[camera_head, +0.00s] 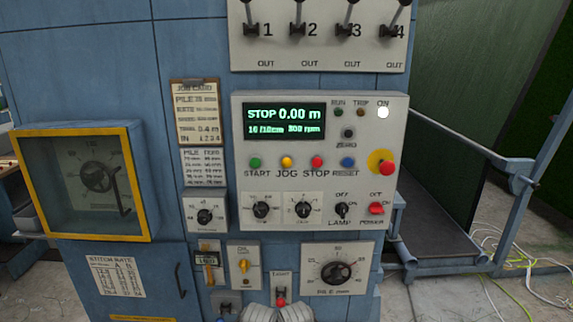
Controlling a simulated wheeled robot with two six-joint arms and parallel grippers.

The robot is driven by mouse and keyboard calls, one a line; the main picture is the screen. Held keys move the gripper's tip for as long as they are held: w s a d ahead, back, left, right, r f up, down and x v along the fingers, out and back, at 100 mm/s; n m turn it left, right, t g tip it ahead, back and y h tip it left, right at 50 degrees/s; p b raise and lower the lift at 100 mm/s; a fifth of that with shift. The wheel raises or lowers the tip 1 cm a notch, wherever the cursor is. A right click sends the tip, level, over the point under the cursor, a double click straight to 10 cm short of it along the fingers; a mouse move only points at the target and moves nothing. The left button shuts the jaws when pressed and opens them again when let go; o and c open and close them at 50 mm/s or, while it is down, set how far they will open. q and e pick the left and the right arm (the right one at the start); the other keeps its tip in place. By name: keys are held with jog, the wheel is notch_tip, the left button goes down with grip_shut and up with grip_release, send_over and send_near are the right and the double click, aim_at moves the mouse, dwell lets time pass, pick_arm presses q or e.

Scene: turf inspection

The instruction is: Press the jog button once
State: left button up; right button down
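The jog button (286,162) is a small yellow round button on the pale grey control panel (240,215), above the label JOG. It sits between the green start button (255,162) and the red stop button (317,161). The display (284,121) above reads STOP, 0.00 m and 300 rpm. Nothing covers the jog button. Two pale rounded shapes show at the bottom edge, cut off by the frame; I cannot tell what they are. I make out no gripper fingers.
A blue reset button (348,162) and a red emergency knob on yellow (386,167) share the panel. Several dials lie below. Levers (298,28) stick out above. A yellow-framed gauge box (136,182) projects at left. The ON lamp (383,112) is lit white.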

pick_arm(q)
grip_shut()
dwell(0.9)
jog(key=w+d+r+m+t+h+p, duration=0.1)
jog(key=w+d+r+m+t+h, duration=0.2)
jog(key=w+r+t, duration=0.6)
jog(key=w+d+r+m+t+h+p, duration=0.15)
jog(key=w+d+r+m+t, duration=0.35)
jog(key=w, duration=0.8)
notch_tip(320, 180, up, 27)
jog(key=s+m+t+h+p, duration=0.1)
jog(key=m+t+h+p, duration=0.1)
jog(key=m+t+h, duration=0.5)
jog(key=m+t, duration=0.1)
jog(key=t, duration=0.2)
jog(key=shift+s+m+h, duration=0.3)
jog(key=shift+m+h, duration=0.05)
jog(key=shift+m, duration=0.05)
